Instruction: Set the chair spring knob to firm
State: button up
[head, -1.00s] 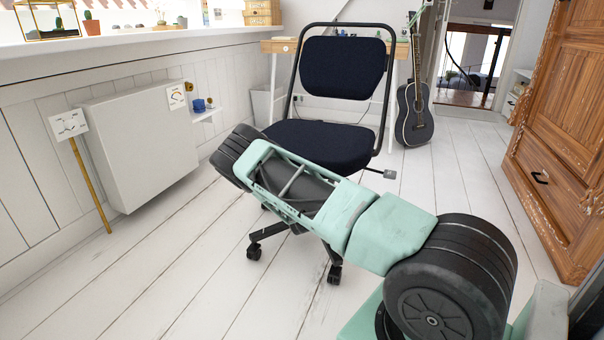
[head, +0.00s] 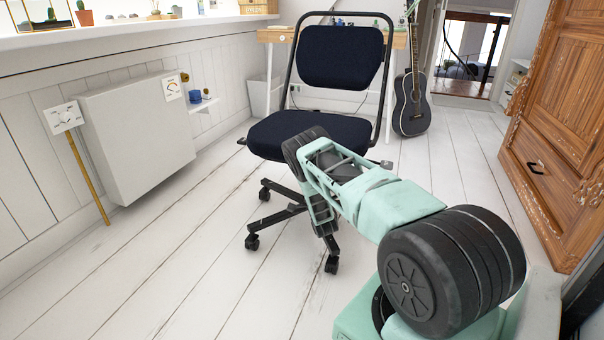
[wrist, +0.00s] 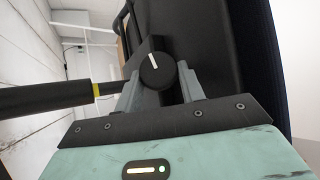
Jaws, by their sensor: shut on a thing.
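The dark chair, with seat (head: 278,133) and backrest (head: 340,62), stands in the middle of the head view. In the wrist view the spring knob (wrist: 153,79) is a dark round knob with a white pointer line. The line points almost straight up in the picture, tilted slightly left. My gripper (wrist: 160,84) has its two grey fingers on either side of the knob, shut on it. The black underside of the seat (wrist: 215,55) is close beside the right finger. In the head view my own arm hides my gripper and the knob.
A black rod (wrist: 45,98) with a yellow band lies left of the fingers. The chair's wheeled base (head: 282,212) is below. A sign on a stick (head: 62,117), a wall panel (head: 138,140), a guitar (head: 411,105) and a wooden cabinet (head: 560,130) stand around. Floor left is clear.

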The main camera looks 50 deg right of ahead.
jog(key=shift+d+f+m+t+y+b, duration=0.15)
jog(key=shift+m+t+b, duration=0.15)
jog(key=shift+t, duration=0.15)
jog(key=shift+f+m+t+y+b, duration=0.15)
jog(key=shift+m+t, duration=0.15)
jog(key=shift+t, duration=0.15)
jog(key=shift+r, duration=0.1)
jog(key=o, duration=1)
